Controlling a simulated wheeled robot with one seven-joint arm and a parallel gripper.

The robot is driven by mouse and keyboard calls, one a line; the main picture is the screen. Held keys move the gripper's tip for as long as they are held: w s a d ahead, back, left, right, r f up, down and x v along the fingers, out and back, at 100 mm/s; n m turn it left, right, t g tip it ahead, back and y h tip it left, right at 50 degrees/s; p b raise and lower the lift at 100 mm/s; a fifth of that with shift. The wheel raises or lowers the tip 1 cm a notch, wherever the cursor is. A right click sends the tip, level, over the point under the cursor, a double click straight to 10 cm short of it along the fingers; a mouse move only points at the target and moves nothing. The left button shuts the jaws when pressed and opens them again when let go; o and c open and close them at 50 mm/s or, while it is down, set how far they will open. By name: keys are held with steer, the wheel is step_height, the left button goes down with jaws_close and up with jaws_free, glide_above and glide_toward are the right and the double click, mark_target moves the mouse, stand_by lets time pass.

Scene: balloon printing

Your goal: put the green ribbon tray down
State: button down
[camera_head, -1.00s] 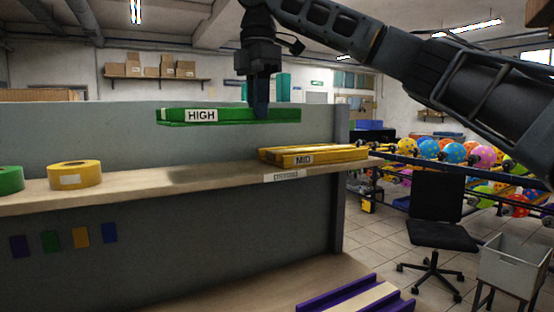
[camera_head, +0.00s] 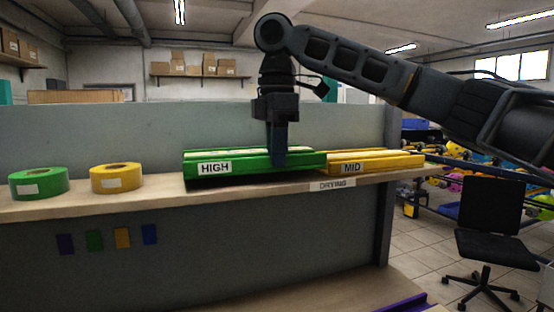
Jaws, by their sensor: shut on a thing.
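The green ribbon tray (camera_head: 245,169), with a white label reading HIGH, is at the shelf just left of the yellow tray. It looks level, and a dark shadow shows under its left front edge, so I cannot tell whether it fully rests on the shelf. My gripper (camera_head: 279,158) points down and is shut on the tray's front wall, right of its middle. The yellow tray (camera_head: 385,164), labelled MID, sits on the shelf (camera_head: 120,205) with its left end against or very near the green tray's right end.
A green roll (camera_head: 39,184) and a yellow roll (camera_head: 117,178) stand on the shelf at the left, with bare shelf between the yellow roll and green tray. A grey panel (camera_head: 110,130) rises behind. A DRYING label (camera_head: 333,185) is on the shelf's front edge.

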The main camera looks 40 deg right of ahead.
steer(key=shift+f, duration=1)
steer(key=c, duration=1.2)
jaws_free()
steer(key=shift+f, duration=0.1)
steer(key=shift+o, duration=0.2)
step_height(320, 180, up, 12)
